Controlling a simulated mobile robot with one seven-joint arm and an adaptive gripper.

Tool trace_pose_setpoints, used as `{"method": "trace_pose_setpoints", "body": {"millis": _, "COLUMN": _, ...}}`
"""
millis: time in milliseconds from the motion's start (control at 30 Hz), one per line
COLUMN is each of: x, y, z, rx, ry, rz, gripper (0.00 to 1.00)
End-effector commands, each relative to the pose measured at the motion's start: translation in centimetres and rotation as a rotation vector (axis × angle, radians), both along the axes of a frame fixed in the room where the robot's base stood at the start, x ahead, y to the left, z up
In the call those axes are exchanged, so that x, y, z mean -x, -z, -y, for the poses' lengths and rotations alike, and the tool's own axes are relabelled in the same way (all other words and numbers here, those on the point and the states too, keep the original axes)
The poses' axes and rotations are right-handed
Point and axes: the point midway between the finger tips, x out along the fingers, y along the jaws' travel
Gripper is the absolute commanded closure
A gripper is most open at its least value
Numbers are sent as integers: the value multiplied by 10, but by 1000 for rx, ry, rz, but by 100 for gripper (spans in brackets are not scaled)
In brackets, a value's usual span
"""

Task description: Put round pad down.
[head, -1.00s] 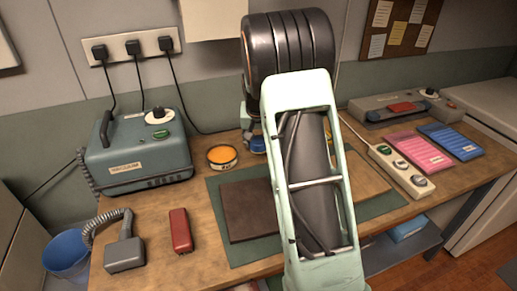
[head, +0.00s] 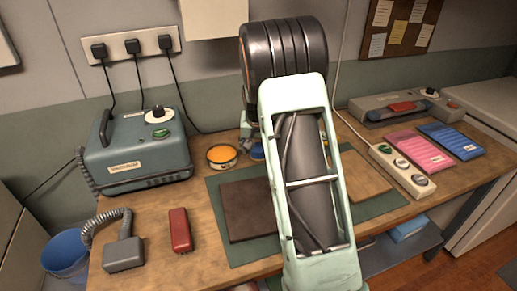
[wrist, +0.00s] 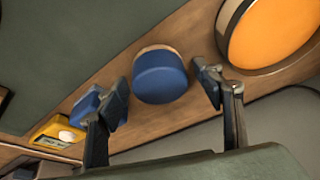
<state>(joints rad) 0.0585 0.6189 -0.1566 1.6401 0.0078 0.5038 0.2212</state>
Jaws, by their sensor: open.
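The round pad (wrist: 160,78), a short blue cylinder with a tan edge, is on the wooden bench top between my fingers in the wrist view. In the head view the pad (head: 257,152) shows small and partly hidden by my arm, right of the orange tin. My gripper (wrist: 161,84) is open, with one blue-tipped finger on each side of the pad and narrow gaps showing. In the head view most of my gripper is hidden or too small to read.
The round orange tin (head: 222,157) stands close to the left of the pad. A vacuum unit (head: 140,150) is farther left. A dark green mat (head: 240,252) with a brown board (head: 250,208) lies in front. A power strip (head: 402,170) is at right.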

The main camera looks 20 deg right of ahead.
Motion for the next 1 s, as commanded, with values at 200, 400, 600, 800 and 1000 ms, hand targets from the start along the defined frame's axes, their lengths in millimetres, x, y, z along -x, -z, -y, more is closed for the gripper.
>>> {"method": "trace_pose_setpoints", "body": {"millis": 200, "x": 3, "y": -15, "z": -2, "rx": 0, "ry": -1, "rz": 2, "gripper": 39}}
{"method": "trace_pose_setpoints", "body": {"millis": 400, "x": 17, "y": -54, "z": -8, "rx": 1, "ry": 0, "rz": 5, "gripper": 39}}
{"method": "trace_pose_setpoints", "body": {"millis": 600, "x": 32, "y": -90, "z": -14, "rx": 0, "ry": -2, "rz": 4, "gripper": 39}}
{"method": "trace_pose_setpoints", "body": {"millis": 800, "x": 41, "y": -110, "z": -17, "rx": 0, "ry": 0, "rz": 1, "gripper": 39}}
{"method": "trace_pose_setpoints", "body": {"millis": 1000, "x": 43, "y": -114, "z": -18, "rx": 0, "ry": 0, "rz": -1, "gripper": 39}}
